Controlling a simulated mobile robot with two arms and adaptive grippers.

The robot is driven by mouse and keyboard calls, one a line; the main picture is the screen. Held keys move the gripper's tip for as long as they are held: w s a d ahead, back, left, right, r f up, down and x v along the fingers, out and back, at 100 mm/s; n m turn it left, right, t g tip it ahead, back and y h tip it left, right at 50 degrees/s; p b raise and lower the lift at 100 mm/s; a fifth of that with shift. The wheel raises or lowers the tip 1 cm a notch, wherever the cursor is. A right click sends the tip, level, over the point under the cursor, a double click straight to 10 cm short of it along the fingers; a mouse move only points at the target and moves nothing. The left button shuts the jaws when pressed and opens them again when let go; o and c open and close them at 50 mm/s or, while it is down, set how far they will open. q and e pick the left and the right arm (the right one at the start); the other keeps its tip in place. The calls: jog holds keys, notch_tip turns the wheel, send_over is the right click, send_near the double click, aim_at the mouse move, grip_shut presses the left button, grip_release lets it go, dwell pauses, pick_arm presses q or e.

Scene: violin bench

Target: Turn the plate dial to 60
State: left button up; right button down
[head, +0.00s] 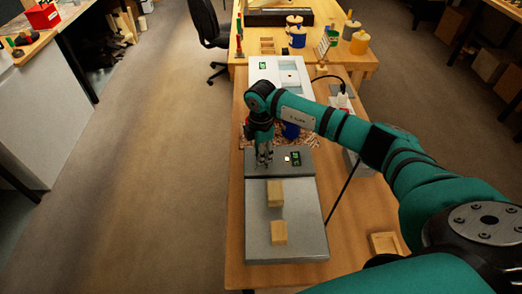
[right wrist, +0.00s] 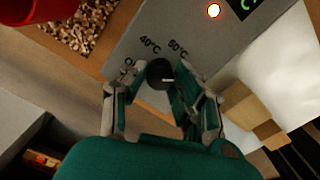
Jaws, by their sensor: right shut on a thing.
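The hot plate has a grey slab (head: 300,205) and a sloped control panel (head: 308,171) with a green display. A short white line shows on the dial, on the side near the right-hand finger. My right gripper (head: 263,162) is over the left part of the panel. In its wrist view the fingers (right wrist: 163,80) are closed around the dial. The dial is hidden in the head view. My left gripper is not in view.
Two wooden blocks (head: 275,194) (head: 279,232) lie on the slab. A lit indicator (right wrist: 213,10) is on the panel. A white device (head: 265,69), a dark blue container (head: 290,131) and a patterned mat (head: 314,138) are behind. A small wooden tray (head: 384,244) is at right.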

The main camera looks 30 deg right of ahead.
jog(key=shift+w+r+m, duration=0.1)
jog(key=shift+r+m, duration=0.05)
jog(key=shift+m, duration=0.45)
jog(key=c, duration=1.1)
grip_release()
jog(key=shift+o, duration=0.4)
notch_tip(320, 180, up, 12)
